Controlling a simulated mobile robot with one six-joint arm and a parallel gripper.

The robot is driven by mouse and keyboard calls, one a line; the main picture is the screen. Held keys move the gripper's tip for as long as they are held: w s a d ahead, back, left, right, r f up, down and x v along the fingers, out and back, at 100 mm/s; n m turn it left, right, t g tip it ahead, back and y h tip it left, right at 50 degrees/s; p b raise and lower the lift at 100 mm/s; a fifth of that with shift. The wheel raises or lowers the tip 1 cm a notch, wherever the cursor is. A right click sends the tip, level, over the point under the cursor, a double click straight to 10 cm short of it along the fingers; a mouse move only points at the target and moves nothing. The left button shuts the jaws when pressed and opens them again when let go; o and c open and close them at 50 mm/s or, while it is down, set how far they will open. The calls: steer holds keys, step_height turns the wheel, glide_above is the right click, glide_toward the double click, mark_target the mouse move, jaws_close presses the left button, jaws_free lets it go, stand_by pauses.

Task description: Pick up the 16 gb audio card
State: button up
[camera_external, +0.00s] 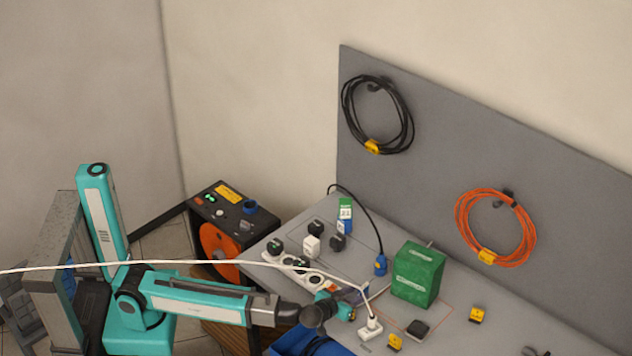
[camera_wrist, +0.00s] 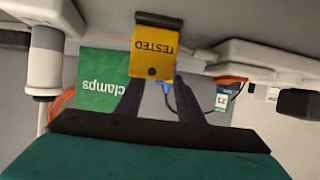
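I cannot make out a card marked 16 gb audio in either view. In the external view, my gripper (camera_external: 356,293) reaches over the bench beside the power strip. In the wrist view, its two dark fingers (camera_wrist: 160,82) stand apart, with background showing between them. A yellow tag reading TESTED (camera_wrist: 157,58), upside down, shows at the fingertips; I cannot tell whether they touch it. A small flat grey piece (camera_external: 365,348) lies at the bench's front, too small to identify.
A green clamps box (camera_external: 418,275) stands right of my gripper. A white power strip (camera_external: 311,276) with plugs lies left. A white cable (camera_external: 200,264) crosses to a white plug (camera_external: 370,328). A blue bin (camera_external: 310,342) is in front. Coiled cables (camera_external: 377,114) hang behind.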

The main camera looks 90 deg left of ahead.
mark_target(359, 291)
steer(key=shift+p+x, duration=0.95)
steer(key=shift+x, duration=1.05)
steer(key=shift+w+a+f, duration=0.25)
steer(key=shift+w+a, duration=0.1)
steer(key=shift+a, duration=0.15)
steer(key=shift+c, duration=0.2)
jaws_close()
